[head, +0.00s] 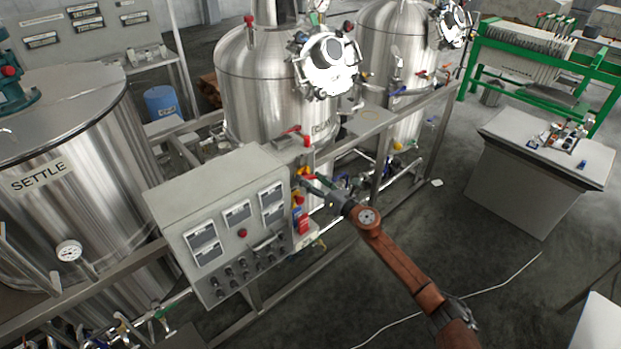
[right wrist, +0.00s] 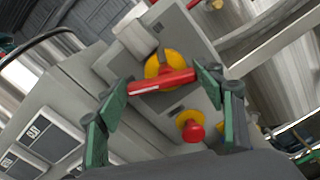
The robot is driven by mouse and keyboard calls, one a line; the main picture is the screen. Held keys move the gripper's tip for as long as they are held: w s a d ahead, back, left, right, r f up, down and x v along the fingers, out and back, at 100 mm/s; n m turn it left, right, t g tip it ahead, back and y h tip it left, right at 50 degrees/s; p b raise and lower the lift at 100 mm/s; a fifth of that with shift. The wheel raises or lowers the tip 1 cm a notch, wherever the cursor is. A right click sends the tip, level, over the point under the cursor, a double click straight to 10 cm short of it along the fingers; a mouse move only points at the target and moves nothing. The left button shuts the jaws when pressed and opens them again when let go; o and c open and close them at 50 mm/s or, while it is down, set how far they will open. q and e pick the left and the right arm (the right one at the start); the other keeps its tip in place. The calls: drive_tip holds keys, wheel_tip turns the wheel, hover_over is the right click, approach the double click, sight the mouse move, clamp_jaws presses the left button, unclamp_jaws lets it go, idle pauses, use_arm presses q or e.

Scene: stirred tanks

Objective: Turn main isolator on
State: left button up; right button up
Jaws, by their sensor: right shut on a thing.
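The main isolator is a red bar handle (right wrist: 160,82) on a yellow round base (right wrist: 158,64), on the side of the grey control cabinet (right wrist: 70,95). In the right wrist view the bar lies nearly level across the picture, slightly raised at its right end. My right gripper (right wrist: 162,88) has its green fingers at the two ends of the bar and is shut on it. In the head view the right gripper (head: 308,177) is at the right side of the cabinet (head: 205,195) and partly covers the isolator. My left gripper is not in view.
A red push button on a yellow base (right wrist: 192,128) sits just below the isolator. Steel tanks (head: 262,95) stand behind the cabinet, and the settle tank (head: 100,150) stands left. A metal frame rail (head: 410,115) runs behind the gripper. The floor (head: 450,240) at right is mostly clear.

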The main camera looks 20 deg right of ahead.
drive_tip(key=m+p, duration=0.1)
drive_tip(key=m, duration=0.2)
drive_tip(key=shift+d+r+m+p, duration=0.1)
drive_tip(key=shift+r+m+p, duration=0.05)
drive_tip(key=shift+m+p, duration=0.2)
drive_tip(key=m+p, duration=0.1)
drive_tip(key=m, duration=0.2)
drive_tip(key=shift+w+d+m+p, duration=0.1)
drive_tip(key=shift+d+m+p, duration=0.05)
drive_tip(key=shift+m+p, duration=0.2)
drive_tip(key=m+p, duration=0.1)
drive_tip(key=m, duration=0.1)
drive_tip(key=m+p, duration=0.1)
drive_tip(key=m, duration=0.2)
drive_tip(key=shift+d+f+m, duration=0.2)
drive_tip(key=shift+m, duration=0.1)
drive_tip(key=o, duration=1.2)
drive_tip(key=shift+p, duration=0.3)
drive_tip(key=shift+c, duration=0.2)
drive_tip(key=v, duration=1.2)
